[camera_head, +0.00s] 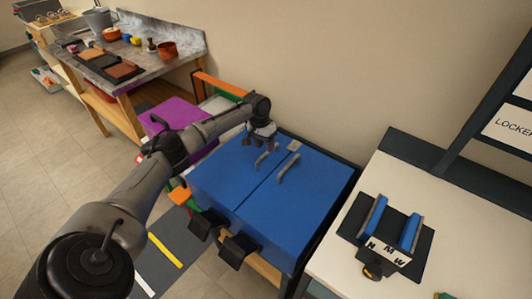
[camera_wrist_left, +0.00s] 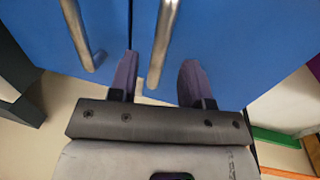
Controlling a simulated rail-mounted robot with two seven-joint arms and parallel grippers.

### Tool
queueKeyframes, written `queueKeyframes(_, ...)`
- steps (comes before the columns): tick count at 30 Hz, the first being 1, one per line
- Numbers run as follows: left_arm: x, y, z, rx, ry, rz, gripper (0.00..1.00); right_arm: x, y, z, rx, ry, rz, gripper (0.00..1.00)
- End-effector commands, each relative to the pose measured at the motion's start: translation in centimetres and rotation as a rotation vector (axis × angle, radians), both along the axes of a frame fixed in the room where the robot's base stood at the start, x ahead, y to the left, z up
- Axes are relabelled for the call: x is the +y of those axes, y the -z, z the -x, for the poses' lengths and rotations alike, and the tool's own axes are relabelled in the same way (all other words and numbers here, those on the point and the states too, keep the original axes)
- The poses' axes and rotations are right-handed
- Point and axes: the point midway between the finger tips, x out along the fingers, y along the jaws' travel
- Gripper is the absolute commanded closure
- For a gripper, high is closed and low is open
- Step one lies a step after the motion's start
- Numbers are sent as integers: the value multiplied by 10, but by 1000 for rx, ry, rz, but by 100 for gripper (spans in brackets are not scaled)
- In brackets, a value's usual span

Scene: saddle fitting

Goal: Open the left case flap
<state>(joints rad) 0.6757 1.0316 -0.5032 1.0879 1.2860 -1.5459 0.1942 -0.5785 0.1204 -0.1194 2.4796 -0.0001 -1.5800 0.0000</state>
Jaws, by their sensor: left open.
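The blue case (camera_head: 268,205) has two closed flaps that meet at a seam. The left flap (camera_head: 225,172) carries a metal bar handle (camera_head: 264,160), and the right flap (camera_head: 300,212) carries another handle (camera_head: 289,168). My left gripper (camera_head: 260,146) is over the far part of the case by the left flap's handle. In the left wrist view the open fingers (camera_wrist_left: 158,80) stand on either side of one handle (camera_wrist_left: 162,42). I cannot tell whether they touch it. The other handle (camera_wrist_left: 78,36) lies outside them. My right gripper is not in view.
Black brackets (camera_head: 236,249) stick out from the case's front. A white table (camera_head: 440,225) with a dark stand and blue pads (camera_head: 386,228) stands at right. A purple box (camera_head: 172,117) is left of the case. A shelf labelled LOCKER (camera_head: 511,128) is at far right.

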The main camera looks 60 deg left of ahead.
Motion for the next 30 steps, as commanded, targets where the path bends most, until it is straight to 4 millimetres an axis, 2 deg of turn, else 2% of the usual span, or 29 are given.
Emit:
queueKeyframes(3,-3,16,-1,1,0,0,56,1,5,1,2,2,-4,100)
queueKeyframes(7,-4,25,-2,1,1,-1,56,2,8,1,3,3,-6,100)
queueKeyframes(21,-6,31,-2,0,1,-1,57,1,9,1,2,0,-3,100)
queueKeyframes(30,-6,31,-2,0,1,-1,85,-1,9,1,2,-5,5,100)
